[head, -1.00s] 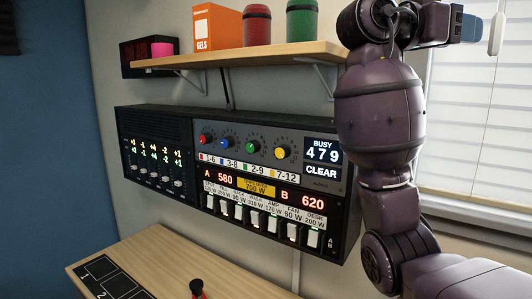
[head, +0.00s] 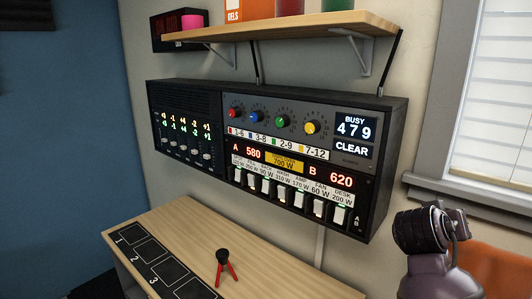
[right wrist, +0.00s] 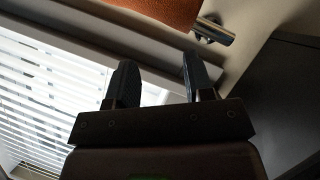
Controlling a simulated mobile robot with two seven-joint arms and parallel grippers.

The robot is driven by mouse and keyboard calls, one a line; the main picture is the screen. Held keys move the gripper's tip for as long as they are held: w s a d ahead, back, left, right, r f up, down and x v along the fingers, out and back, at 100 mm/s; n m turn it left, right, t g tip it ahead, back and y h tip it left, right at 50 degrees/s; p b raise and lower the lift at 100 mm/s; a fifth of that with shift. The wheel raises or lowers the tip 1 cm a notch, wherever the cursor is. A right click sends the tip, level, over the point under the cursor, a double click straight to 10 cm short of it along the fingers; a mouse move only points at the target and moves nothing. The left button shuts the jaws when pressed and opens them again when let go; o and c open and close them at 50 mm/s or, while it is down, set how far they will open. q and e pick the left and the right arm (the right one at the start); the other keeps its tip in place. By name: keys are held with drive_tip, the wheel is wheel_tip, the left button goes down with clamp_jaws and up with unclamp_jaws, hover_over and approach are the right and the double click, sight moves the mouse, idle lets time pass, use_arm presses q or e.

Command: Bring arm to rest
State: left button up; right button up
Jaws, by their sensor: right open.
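My right arm (head: 430,240) shows at the lower right of the head view, with only a purple and black link in sight. Its gripper is outside the head view. In the right wrist view my right gripper (right wrist: 162,85) has its two dark fingers apart, with nothing between them. Window blinds and a pale frame lie behind the fingers. My left arm and gripper are not in view.
The control panel (head: 300,150) hangs on the wall below a wooden shelf (head: 290,27). A desk (head: 180,222) with a small red-legged stand (head: 226,268) is below. A window (head: 495,120) is at right. An orange surface (right wrist: 160,12) is near the gripper.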

drive_tip(key=s+a+f+n+y, duration=0.1)
drive_tip(key=s+f, duration=0.2)
drive_tip(key=f, duration=0.2)
drive_tip(key=s+f+n+y, duration=0.1)
drive_tip(key=s+f+y, duration=0.15)
drive_tip(key=f, duration=0.25)
drive_tip(key=s+a+f+n+g+y, duration=0.1)
drive_tip(key=s+a+f+g+y, duration=0.2)
drive_tip(key=s+f, duration=0.7)
drive_tip(key=s+a+f+n+g+y, duration=0.1)
drive_tip(key=s+a+f+y, duration=0.4)
drive_tip(key=s, duration=0.9)
drive_tip(key=w+f+n+t, duration=0.1)
drive_tip(key=w+f+t, duration=0.6)
drive_tip(key=f, duration=0.4)
drive_tip(key=shift+w+t, duration=0.2)
drive_tip(key=shift+t, duration=0.1)
drive_tip(key=shift+a+h, duration=0.1)
drive_tip(key=shift+h, duration=0.15)
drive_tip(key=shift+c, duration=0.5)
